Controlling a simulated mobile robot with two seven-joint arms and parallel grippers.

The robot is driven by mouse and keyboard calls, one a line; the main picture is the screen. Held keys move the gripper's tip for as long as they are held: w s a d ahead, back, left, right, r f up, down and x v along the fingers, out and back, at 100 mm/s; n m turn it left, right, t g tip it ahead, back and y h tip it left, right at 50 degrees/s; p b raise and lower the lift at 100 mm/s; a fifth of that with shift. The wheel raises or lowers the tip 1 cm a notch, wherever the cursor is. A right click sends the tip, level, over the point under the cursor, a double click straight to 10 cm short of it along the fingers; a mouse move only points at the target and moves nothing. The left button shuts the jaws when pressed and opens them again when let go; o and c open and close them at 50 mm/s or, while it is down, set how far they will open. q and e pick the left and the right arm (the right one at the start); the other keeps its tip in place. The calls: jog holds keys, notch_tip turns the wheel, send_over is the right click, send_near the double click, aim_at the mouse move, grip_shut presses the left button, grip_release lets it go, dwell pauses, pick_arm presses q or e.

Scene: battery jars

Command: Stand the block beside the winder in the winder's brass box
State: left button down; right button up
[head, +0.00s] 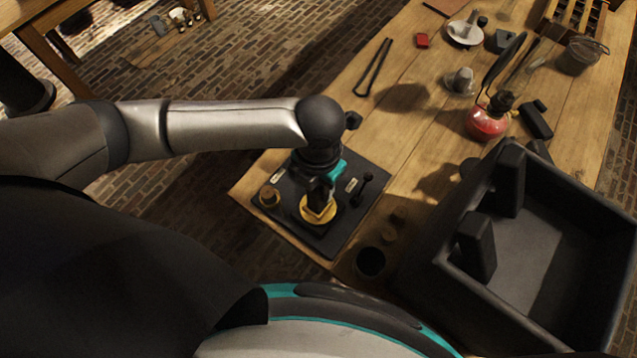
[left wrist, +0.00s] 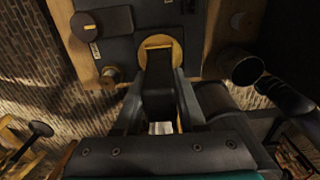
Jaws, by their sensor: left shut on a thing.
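The winder's dark board (head: 345,215) lies on the near left corner of the wooden table. A round yellow brass piece (head: 319,211), likely the brass box, sits on it; it also shows in the left wrist view (left wrist: 160,41). My left gripper (head: 320,188) points down over this brass piece. In the left wrist view, its fingers (left wrist: 160,88) are shut on a dark block (left wrist: 158,72), whose far end meets the brass piece. I cannot tell how deep it sits. A black lever (head: 361,188) and a brass-topped knob (head: 269,196) flank it. My right gripper is out of view.
A dark round cup (head: 370,262) is near the board's front right. A red flask (head: 487,124), tongs (head: 374,67) and small dishes lie farther back.

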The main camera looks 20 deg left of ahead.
pick_arm(q)
jog(key=shift+f, duration=0.7)
jog(key=shift+c, duration=2)
grip_release()
jog(key=shift+r, duration=0.1)
notch_tip(320, 180, up, 15)
jog(key=p, duration=0.1)
jog(key=shift+p, duration=0.4)
